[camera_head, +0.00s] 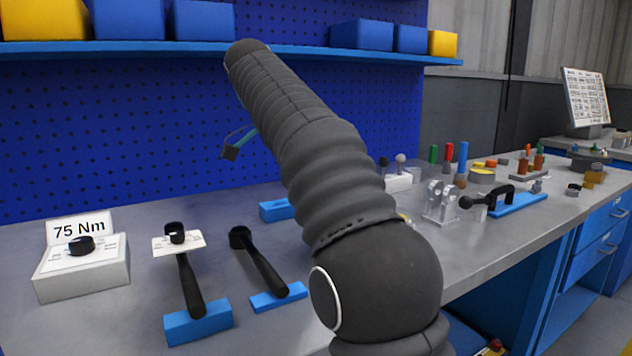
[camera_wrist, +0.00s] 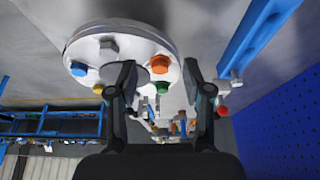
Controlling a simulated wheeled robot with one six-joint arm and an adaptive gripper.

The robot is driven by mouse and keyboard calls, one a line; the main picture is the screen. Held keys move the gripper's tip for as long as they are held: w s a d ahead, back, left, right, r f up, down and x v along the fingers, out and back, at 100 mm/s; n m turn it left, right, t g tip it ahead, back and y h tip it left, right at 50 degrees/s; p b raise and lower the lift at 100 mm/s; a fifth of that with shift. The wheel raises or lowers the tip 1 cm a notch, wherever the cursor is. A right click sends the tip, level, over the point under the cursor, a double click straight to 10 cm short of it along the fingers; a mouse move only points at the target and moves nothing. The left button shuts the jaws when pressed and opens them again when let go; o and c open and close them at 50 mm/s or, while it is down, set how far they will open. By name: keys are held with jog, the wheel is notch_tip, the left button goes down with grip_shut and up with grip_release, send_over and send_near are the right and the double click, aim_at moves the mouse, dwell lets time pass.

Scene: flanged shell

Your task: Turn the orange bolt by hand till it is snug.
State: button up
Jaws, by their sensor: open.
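In the wrist view a round pale metal flange (camera_wrist: 85,52) fills the upper left, with coloured bolt heads around it. The orange bolt (camera_wrist: 160,63) is a hex head near the flange's right edge. My gripper (camera_wrist: 158,70) is open, its two dark fingertips on either side of the orange bolt in the picture. Clear gaps show between the bolt and both fingers; I cannot tell how deep the tips reach. A blue bolt (camera_wrist: 78,69), a grey bolt (camera_wrist: 109,48) and a yellow bolt (camera_wrist: 97,89) are on the flange.
A blue bar (camera_wrist: 250,45) and a red-orange piece (camera_wrist: 223,111) lie right of my gripper in the wrist view. In the head view, a box (camera_head: 85,275) with a 75 Nm sign (camera_head: 80,228) and two black-handled wrenches (camera_head: 190,285) (camera_head: 262,262) occupy the bench's left.

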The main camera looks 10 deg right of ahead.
jog(key=s+a, duration=0.2)
jog(key=a, duration=0.6)
jog(key=shift+s, duration=0.25)
jog(key=shift+s, duration=0.1)
